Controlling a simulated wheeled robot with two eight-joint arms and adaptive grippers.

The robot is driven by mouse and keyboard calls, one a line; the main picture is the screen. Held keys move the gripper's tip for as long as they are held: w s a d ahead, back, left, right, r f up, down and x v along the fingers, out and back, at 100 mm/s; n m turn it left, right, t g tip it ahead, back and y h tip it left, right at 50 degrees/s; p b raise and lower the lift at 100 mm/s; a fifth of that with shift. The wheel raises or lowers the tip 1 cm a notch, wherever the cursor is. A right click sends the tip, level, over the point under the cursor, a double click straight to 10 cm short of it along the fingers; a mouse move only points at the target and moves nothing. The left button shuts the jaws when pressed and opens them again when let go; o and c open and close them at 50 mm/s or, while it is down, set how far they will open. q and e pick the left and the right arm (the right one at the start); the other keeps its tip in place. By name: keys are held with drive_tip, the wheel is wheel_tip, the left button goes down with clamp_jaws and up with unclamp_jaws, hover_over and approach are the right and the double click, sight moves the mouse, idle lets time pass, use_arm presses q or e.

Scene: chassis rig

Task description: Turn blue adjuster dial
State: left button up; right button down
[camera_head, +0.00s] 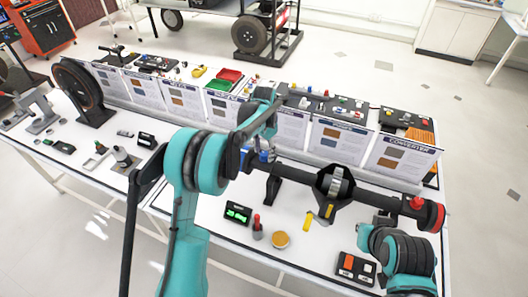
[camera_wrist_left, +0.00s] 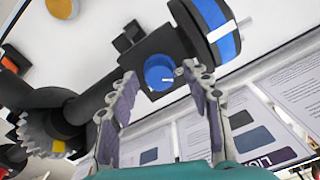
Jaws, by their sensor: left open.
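The blue adjuster dial (camera_wrist_left: 159,73) is a small round knob with a pale pointer mark, set on a black block of the axle assembly. In the left wrist view my left gripper (camera_wrist_left: 160,82) is open, with one grey finger on each side of the dial. I cannot tell whether the fingers touch it. In the head view my left gripper (camera_head: 260,143) is over the left end of the black axle (camera_head: 300,181), and blue parts show just beneath it. My right arm (camera_head: 400,254) is at the lower right; its fingers cannot be made out.
A blue-banded wheel disc (camera_wrist_left: 216,28) is close beside the dial. A red-banded disc (camera_head: 432,216) ends the axle at the right. A black box with green displays (camera_head: 238,213), a red-topped tool (camera_head: 257,226) and a yellow round piece (camera_head: 280,240) stand in front. Information panels (camera_head: 340,143) line the back.

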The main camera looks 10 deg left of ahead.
sight(264, 154)
use_arm(q)
wheel_tip(264, 154, up, 12)
drive_tip(key=shift+f, duration=0.15)
idle(0.3)
drive_tip(key=s+a+r+n+t+b, duration=0.1)
drive_tip(key=s+n+t+b, duration=0.15)
drive_tip(key=s, duration=0.65)
drive_tip(key=s+a+r+n+t+b, duration=0.1)
drive_tip(key=s+a+b, duration=0.15)
drive_tip(key=s, duration=0.55)
drive_tip(key=s+f+n+t+b, duration=0.3)
drive_tip(key=s+f, duration=0.7)
drive_tip(key=s, duration=0.4)
drive_tip(key=shift+s+a+f+t+b, duration=0.2)
drive_tip(key=shift+s+a+t+b, duration=0.15)
drive_tip(key=shift+b, duration=0.15)
